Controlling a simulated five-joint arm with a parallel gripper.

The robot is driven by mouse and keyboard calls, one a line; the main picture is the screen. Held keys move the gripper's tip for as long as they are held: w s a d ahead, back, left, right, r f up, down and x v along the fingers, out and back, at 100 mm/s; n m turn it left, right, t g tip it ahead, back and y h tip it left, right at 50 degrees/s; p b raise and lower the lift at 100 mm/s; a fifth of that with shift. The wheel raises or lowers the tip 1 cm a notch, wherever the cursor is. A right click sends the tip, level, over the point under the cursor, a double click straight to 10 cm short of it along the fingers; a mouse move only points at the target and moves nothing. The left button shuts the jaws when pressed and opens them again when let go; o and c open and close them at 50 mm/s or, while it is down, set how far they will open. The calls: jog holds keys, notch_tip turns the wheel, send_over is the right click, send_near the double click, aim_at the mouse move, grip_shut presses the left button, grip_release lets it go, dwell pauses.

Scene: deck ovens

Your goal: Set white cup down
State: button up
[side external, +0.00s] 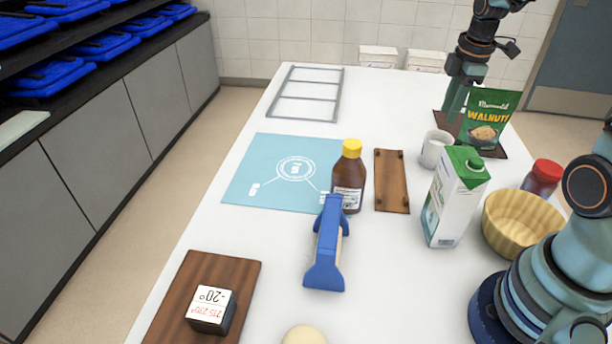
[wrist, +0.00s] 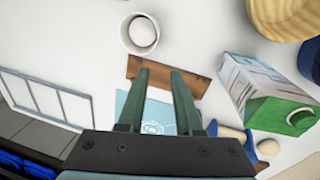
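The white cup (side external: 434,150) stands upright on the white table, left of the walnut bag. In the wrist view the cup (wrist: 143,35) shows its round opening, with a pale round shape inside that I cannot tell as contents or cup bottom. My gripper (side external: 457,110) points down behind the cup and bag, above the far right of the table. In the wrist view my gripper (wrist: 160,75) has its two fingers apart with nothing between them. The cup lies apart from the fingertips. The bag partly hides the area below the gripper in the side view.
A milk carton (side external: 452,200), bowl (side external: 522,228) and red-lidded jar (side external: 541,178) stand near the cup. A wooden board (side external: 392,181), brown bottle (side external: 350,180) and blue mat (side external: 262,172) lie left. The walnut bag (side external: 488,120) is close right. The table's left front is partly clear.

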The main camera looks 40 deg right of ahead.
jog(key=s+a+r+m+t, duration=0.2)
jog(key=a+m, duration=0.3)
jog(key=a, duration=0.4)
jog(key=s+a+r+m+t, duration=0.2)
jog(key=a+r+m, duration=0.3)
jog(key=a, duration=0.4)
jog(key=shift+s+a+r+m+y, duration=0.2)
jog(key=shift+s+a+m+y, duration=0.2)
jog(key=shift+s, duration=0.5)
